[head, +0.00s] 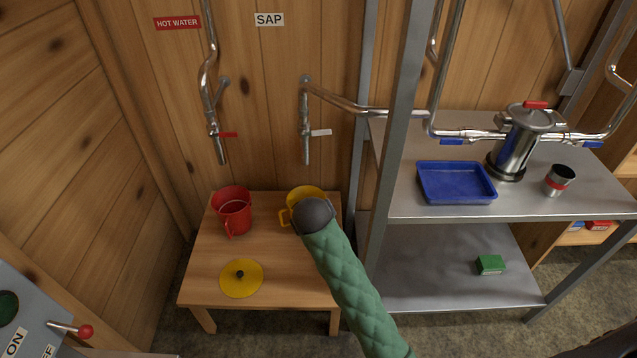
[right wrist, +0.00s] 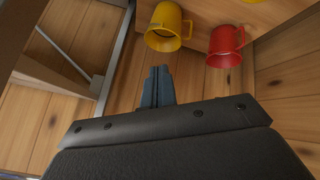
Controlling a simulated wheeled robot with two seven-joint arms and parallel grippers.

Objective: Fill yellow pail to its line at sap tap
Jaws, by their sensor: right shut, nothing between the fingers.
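The yellow pail (head: 304,194) stands on the small wooden table (head: 204,278), below the sap tap (head: 306,118). My right arm's dark wrist hides much of it in the head view, including its fill line and contents. The pail also shows in the right wrist view (right wrist: 170,22). The sap tap's white lever (head: 321,132) points to the right. I see no stream at its spout. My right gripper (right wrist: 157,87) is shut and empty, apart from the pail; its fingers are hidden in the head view. My left gripper is not in view.
A red pail (head: 233,212) stands left of the yellow one, below the hot water tap (head: 215,135). A yellow lid (head: 241,278) lies at the table's front. A metal shelf (head: 520,203) on the right holds a blue tray (head: 456,183) and a steel cup (head: 560,180).

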